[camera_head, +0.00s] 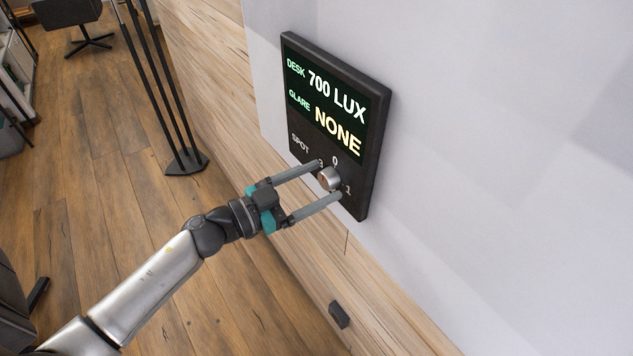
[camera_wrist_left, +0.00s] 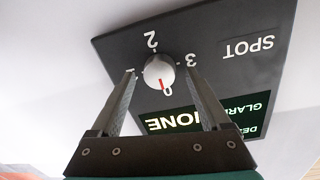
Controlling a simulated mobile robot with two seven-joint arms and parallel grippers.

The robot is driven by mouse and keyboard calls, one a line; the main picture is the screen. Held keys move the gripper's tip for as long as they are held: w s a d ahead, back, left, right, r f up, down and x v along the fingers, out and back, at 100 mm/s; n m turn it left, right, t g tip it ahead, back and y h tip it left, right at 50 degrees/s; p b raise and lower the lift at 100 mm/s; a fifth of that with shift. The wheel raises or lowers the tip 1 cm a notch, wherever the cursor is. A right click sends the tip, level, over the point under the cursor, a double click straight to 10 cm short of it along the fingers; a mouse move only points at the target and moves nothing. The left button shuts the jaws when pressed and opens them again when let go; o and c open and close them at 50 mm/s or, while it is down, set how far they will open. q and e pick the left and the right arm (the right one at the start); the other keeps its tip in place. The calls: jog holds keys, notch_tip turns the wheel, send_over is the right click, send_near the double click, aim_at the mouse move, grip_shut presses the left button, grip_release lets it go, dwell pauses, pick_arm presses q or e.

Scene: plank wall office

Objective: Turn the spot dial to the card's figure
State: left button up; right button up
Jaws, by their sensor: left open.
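The spot dial (camera_head: 329,179) is a round silver knob low on a black wall panel (camera_head: 372,150), under the word SPOT. In the left wrist view the dial (camera_wrist_left: 158,71) shows upside down, ringed by the figures 0, 1, 2 and 3. Its red pointer line points at 0. My left gripper (camera_head: 328,181) is open, with one finger on each side of the dial. In the left wrist view a gap shows between the dial and each finger, so it is not gripped. No card is seen in either view. My right gripper is not in view.
The panel's screen (camera_head: 325,106) reads DESK 700 LUX and GLARE NONE. A small dark box (camera_head: 339,314) sits on the wood-clad wall below. A black stand (camera_head: 186,162) rises from the plank floor at left. An office chair (camera_head: 68,14) is farther back.

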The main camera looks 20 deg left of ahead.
pick_arm(q)
jog(key=shift+w, duration=0.1)
jog(key=shift+c, duration=0.3)
grip_shut()
dwell(0.4)
